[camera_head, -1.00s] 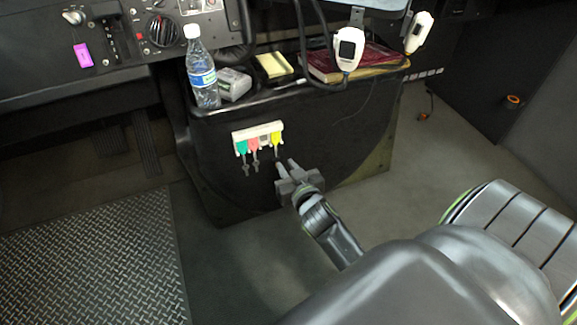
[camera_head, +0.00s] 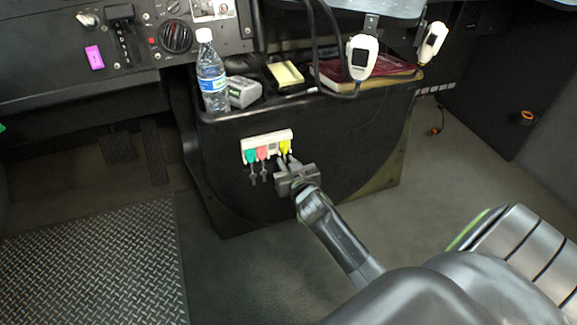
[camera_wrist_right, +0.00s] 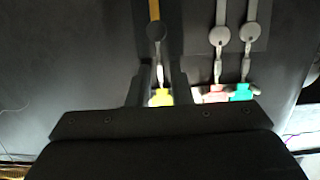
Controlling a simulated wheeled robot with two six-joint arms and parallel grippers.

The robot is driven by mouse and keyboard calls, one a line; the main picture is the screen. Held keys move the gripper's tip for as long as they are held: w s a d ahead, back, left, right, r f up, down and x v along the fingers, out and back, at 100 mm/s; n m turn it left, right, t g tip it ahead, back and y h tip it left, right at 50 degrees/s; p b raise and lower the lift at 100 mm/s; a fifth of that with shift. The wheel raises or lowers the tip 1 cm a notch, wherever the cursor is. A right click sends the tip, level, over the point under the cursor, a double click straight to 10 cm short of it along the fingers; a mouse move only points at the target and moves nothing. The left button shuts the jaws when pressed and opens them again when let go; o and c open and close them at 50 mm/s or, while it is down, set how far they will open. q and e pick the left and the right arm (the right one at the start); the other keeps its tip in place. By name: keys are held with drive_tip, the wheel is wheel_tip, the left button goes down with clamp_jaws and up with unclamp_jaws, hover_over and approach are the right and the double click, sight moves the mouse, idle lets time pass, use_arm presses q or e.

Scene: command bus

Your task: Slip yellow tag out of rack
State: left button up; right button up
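The white rack (camera_head: 267,146) is on the front face of the black console. Green, red and yellow key tags hang from it. The yellow tag (camera_head: 285,146) is at its right end, with the red tag (camera_head: 262,153) and green tag (camera_head: 251,156) to its left. My right gripper (camera_head: 287,160) is at the yellow tag. In the right wrist view the yellow tag (camera_wrist_right: 160,97) shows between the two fingers (camera_wrist_right: 160,80), with a gap visible on each side. The gripper is open. Its palm hides part of the rack. My left gripper is not in view.
On the console top stand a water bottle (camera_head: 212,72), a grey box (camera_head: 244,92), a yellow pad (camera_head: 285,75) and a red book (camera_head: 350,69). A white handset (camera_head: 361,57) and its cable hang above. The floor in front is clear.

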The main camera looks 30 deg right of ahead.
clamp_jaws()
drive_tip(key=shift+r, duration=0.1)
drive_tip(key=shift+s, duration=0.15)
idle(0.5)
drive_tip(key=shift+f+p+v, duration=0.2)
drive_tip(key=shift+p+v, duration=0.3)
drive_tip(key=shift+v, duration=0.5)
drive_tip(key=shift+s, duration=0.1)
drive_tip(key=shift+f+p+v, duration=0.2)
drive_tip(key=shift+v, duration=0.8)
drive_tip(key=shift+f+p+v, duration=0.2)
drive_tip(key=shift+v, duration=0.75)
drive_tip(key=shift+f+p+v, duration=0.2)
drive_tip(key=shift+v, duration=0.8)
